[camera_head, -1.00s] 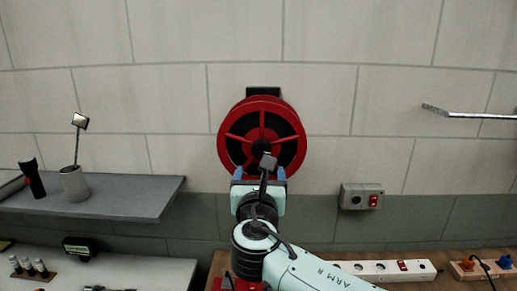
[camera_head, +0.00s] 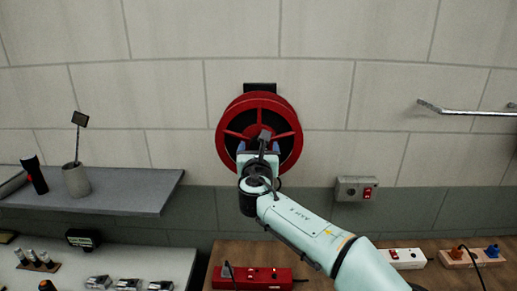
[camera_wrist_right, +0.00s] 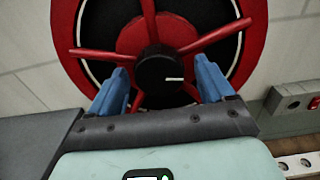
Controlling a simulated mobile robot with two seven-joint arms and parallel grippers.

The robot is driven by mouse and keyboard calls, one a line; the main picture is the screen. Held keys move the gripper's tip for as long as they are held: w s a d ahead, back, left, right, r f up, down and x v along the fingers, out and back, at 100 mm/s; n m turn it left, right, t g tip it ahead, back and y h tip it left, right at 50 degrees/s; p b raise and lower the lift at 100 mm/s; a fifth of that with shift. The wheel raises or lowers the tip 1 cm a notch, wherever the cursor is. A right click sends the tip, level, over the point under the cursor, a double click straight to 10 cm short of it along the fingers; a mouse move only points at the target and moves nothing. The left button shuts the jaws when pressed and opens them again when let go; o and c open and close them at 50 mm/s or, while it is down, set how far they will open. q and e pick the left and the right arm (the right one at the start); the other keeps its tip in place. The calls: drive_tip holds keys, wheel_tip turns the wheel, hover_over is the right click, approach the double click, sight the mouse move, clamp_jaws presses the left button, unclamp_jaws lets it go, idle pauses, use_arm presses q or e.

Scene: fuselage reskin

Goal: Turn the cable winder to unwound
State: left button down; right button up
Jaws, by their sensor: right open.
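The cable winder (camera_head: 233,115) is a red spoked reel with a dark inside, mounted on the block wall. In the right wrist view the winder (camera_wrist_right: 145,38) fills the top, with a black hub knob (camera_wrist_right: 168,77) that bears a white mark pointing right. My right gripper (camera_head: 258,148) is in front of the lower half of the winder. Its blue fingers (camera_wrist_right: 167,80) are open, one on each side of the knob, with gaps between them and it. I cannot tell how far the fingertips are from the spokes. My left gripper is not in view.
A grey shelf (camera_head: 125,192) on the left holds a cup (camera_head: 76,180) and a flashlight (camera_head: 35,176). A switch box (camera_head: 356,190) is on the wall to the right, below a metal rail (camera_head: 465,110). A red power strip (camera_head: 255,278) lies on the wooden bench below.

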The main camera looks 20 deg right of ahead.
drive_tip(key=c, duration=1)
drive_tip(key=shift+c, duration=0.2)
